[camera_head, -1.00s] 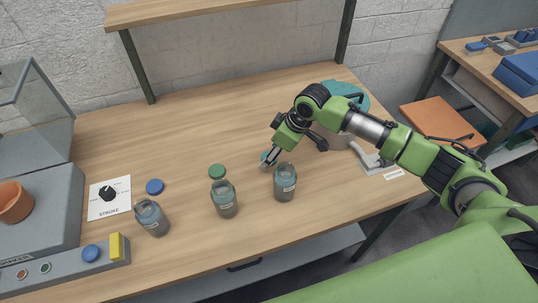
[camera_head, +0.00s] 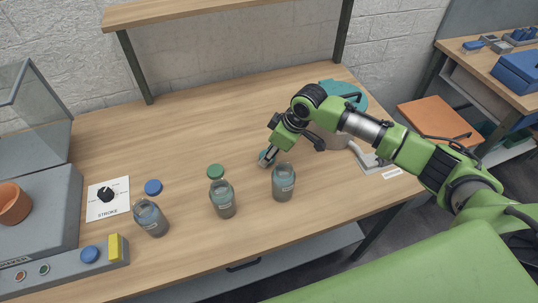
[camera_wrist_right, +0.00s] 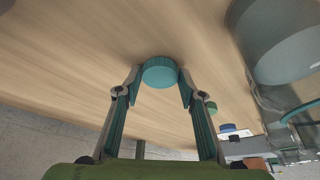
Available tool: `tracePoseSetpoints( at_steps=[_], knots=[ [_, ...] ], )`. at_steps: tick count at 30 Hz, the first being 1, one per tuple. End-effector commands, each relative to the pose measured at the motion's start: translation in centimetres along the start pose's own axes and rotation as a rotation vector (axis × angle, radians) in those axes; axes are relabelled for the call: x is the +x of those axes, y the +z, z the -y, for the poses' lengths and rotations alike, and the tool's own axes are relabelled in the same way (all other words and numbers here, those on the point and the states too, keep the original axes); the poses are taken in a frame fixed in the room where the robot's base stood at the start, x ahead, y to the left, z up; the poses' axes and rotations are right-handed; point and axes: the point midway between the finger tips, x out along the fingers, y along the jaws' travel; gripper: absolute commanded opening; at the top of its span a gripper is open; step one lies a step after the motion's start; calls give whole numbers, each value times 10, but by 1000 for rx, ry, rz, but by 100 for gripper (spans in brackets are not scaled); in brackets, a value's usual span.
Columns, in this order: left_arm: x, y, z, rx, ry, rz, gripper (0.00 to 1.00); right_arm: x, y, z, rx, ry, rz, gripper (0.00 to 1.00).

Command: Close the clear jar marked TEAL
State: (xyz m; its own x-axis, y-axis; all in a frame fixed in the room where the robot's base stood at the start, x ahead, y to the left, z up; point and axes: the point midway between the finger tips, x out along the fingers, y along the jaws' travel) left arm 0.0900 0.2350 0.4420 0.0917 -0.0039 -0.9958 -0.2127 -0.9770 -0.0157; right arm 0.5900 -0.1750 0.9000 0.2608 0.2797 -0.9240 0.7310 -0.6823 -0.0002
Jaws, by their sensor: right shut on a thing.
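My right gripper (camera_wrist_right: 160,76) is shut on a teal cap (camera_wrist_right: 160,72), held between its fingertips. In the head view the gripper (camera_head: 268,158) is just behind and left of the rightmost clear jar (camera_head: 283,186), and the cap shows as a small teal patch at the fingers. I cannot tell whether the cap touches the table. This jar stands upright and uncapped, with a label too small to read. A clear jar (camera_wrist_right: 285,40) fills the upper right of the wrist view. My left gripper is not in view.
Two more clear jars, a middle one (camera_head: 222,201) and a left one (camera_head: 151,219), stand uncapped. A green cap (camera_head: 216,171) and a blue cap (camera_head: 153,187) lie behind them. A teal-topped container (camera_head: 345,95) stands behind my right arm. The table's back middle is clear.

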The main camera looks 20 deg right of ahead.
Motion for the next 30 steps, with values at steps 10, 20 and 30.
tracePoseSetpoints(
  at_steps=[10, 20, 30],
  knots=[
    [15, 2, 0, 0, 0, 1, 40, -59, -26, -1, -2, 2, -5, 28],
    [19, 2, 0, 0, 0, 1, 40, -87, -36, 0, 0, 0, -1, 28],
    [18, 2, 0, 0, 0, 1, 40, -88, -36, 0, 3, 1, 0, 28]
  ],
)
